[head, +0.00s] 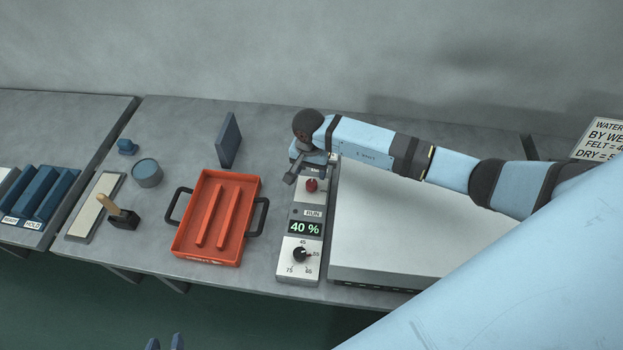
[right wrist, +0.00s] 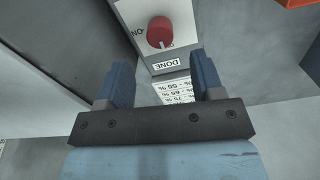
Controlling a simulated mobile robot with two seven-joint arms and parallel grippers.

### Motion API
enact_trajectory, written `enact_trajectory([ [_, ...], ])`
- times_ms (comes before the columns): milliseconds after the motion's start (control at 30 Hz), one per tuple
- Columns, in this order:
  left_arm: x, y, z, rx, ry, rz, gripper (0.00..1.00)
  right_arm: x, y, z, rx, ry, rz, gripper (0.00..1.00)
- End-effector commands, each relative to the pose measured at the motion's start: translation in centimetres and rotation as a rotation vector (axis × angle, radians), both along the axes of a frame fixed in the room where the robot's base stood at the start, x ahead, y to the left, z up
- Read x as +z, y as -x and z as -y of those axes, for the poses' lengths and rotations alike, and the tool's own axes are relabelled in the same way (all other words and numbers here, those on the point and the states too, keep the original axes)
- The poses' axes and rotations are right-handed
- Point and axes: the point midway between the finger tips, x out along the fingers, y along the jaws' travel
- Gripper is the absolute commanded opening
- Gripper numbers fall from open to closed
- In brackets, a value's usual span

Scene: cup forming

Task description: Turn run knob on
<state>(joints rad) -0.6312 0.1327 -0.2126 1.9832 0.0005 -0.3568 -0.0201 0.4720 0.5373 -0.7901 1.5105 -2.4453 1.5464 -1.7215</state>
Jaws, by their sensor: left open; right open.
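My left gripper (head: 165,343) is open and empty at the bottom edge.
The panel also has a 40 % display (head: 304,228) and a black dial (head: 302,255). An orange tray (head: 252,195) with handles stands left of the panel. A large white-topped slab (head: 390,230) lies right of it. A blue pot (head: 147,174) and stamp (head: 124,217) are further left.

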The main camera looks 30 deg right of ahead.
Motion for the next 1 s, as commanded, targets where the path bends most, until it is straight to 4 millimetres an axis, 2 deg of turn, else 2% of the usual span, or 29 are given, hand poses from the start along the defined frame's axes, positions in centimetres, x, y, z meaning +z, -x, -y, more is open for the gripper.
enact_trajectory([
  [200,1.0,0.0,0.0,0.006,0.002,-0.001,0.43,-4.1,0.2,0.0,-0.001,-0.001,-0.003,0.61],
  [333,1.0,0.0,0.0,0.016,0.009,-0.004,0.43,-5.6,0.1,0.0,-0.001,-0.002,-0.001,0.61],
  [500,1.0,-0.4,0.2,0.028,0.020,-0.004,0.43,-6.5,0.2,0.1,-0.001,-0.001,-0.001,0.61],
  [733,1.1,-0.9,0.2,0.029,0.021,0.003,0.43,-6.6,0.1,0.1,0.000,-0.001,0.001,0.61],
  [767,1.1,-0.8,0.2,0.028,0.020,0.003,0.43,-6.6,0.1,0.1,0.000,-0.001,0.001,0.59],
  [967,0.9,-0.6,0.0,0.026,0.016,-0.001,0.43,-6.5,0.1,0.1,0.000,-0.001,0.001,0.13],
  [1000,0.9,-0.5,0.0,0.026,0.015,-0.002,0.43,-6.5,0.1,0.1,0.000,-0.001,0.001,0.12],
])
